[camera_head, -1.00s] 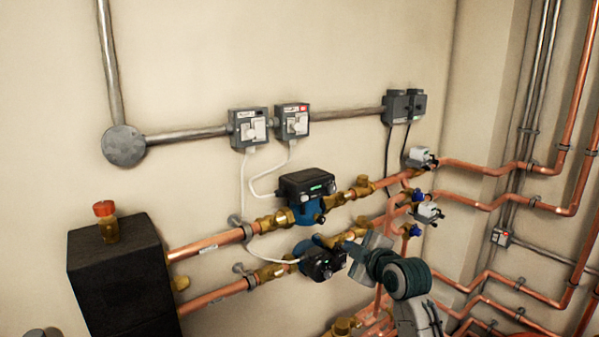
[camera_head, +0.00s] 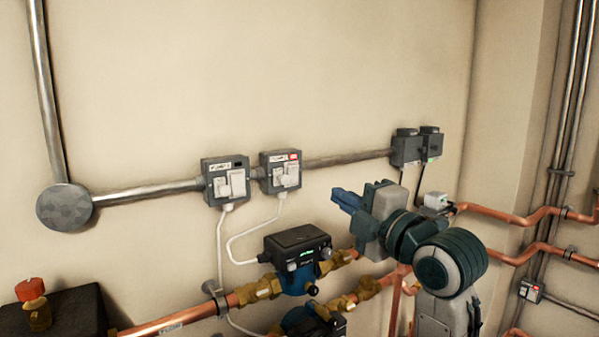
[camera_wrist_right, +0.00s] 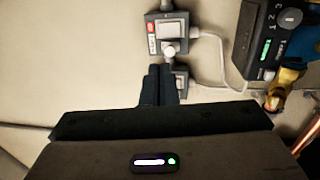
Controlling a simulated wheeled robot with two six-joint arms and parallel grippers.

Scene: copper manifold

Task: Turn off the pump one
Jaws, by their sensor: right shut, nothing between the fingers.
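Two grey switch boxes sit side by side on the wall conduit. The left box (camera_head: 225,181) has a white switch and a dark window. The right box (camera_head: 281,171) has a red label and a white switch; their lettering is too small to read. My right gripper (camera_head: 342,200) is shut and empty, to the right of and below the right box in the head view. In the right wrist view, the fingers (camera_wrist_right: 158,84) point toward the red-labelled box (camera_wrist_right: 171,33) and partly cover the other box (camera_wrist_right: 181,82). Contact cannot be told. My left gripper is out of view.
A pump with a black top (camera_head: 297,243) sits below the boxes, with a second pump (camera_head: 313,321) lower. White cables (camera_head: 241,238) hang from the boxes. Two more dark boxes (camera_head: 406,148) are on the conduit's right end. Copper pipes run right. The wall above is clear.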

